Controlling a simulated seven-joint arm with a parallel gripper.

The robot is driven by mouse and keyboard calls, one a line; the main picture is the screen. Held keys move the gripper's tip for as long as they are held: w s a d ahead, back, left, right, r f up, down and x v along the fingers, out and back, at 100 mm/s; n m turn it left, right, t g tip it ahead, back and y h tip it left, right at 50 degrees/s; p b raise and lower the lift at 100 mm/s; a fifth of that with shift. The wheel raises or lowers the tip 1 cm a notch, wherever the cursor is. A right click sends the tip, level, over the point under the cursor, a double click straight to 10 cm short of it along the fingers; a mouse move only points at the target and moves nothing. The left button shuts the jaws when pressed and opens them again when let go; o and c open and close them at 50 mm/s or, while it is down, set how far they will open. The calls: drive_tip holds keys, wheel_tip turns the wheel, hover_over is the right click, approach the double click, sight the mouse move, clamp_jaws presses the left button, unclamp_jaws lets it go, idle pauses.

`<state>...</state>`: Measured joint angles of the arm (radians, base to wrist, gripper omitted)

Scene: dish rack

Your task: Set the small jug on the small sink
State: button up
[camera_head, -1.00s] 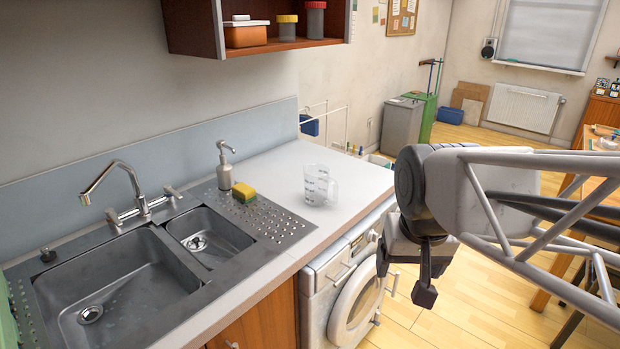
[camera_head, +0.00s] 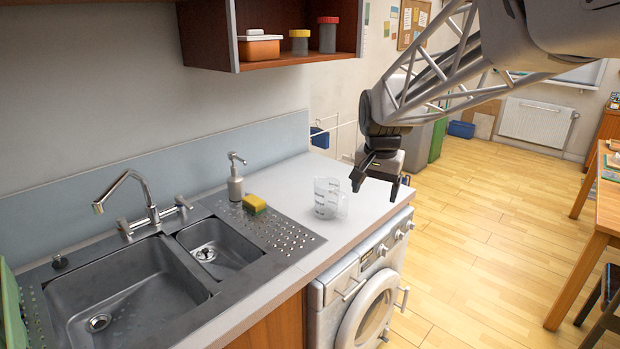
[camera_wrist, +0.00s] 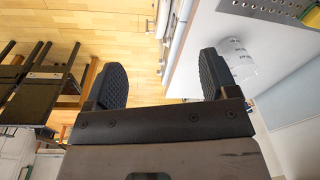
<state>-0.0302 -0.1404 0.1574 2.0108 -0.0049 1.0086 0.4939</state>
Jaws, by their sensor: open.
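The small jug (camera_head: 327,198) is clear with dark measuring marks and stands upright on the white counter, at the right end of the perforated drainer. It also shows in the wrist view (camera_wrist: 238,62), just beyond one fingertip. The small sink (camera_head: 218,250) is the smaller basin, right of the large one, with a drain in its floor; it looks empty. My gripper (camera_head: 380,188) is open and empty, above the counter's front edge and to the right of the jug. In the wrist view my gripper (camera_wrist: 166,82) has its two dark pads wide apart with nothing between them.
A yellow-green sponge (camera_head: 254,204) and a soap dispenser (camera_head: 236,178) stand between the jug and the small sink. The tap (camera_head: 140,205) rises behind the basins. A shelf (camera_head: 285,52) hangs above the counter. A washing machine (camera_head: 365,285) stands below.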

drive_tip(key=w+a+f+m, duration=0.1)
drive_tip(key=w+f, duration=0.1)
drive_tip(key=w, duration=0.5)
drive_tip(key=w+a+f+m, duration=0.1)
drive_tip(key=w+f, duration=0.1)
drive_tip(key=w, duration=0.5)
drive_tip(key=m+g, duration=0.1)
drive_tip(key=m, duration=0.1)
hover_over(342, 193)
wheel_tip(342, 193, down, 6)
drive_tip(key=shift+s+f, duration=0.1)
drive_tip(key=shift+f, duration=0.05)
drive_tip(key=shift+f, duration=1.35)
drive_tip(key=shift+f, duration=2.55)
drive_tip(key=c, duration=1.1)
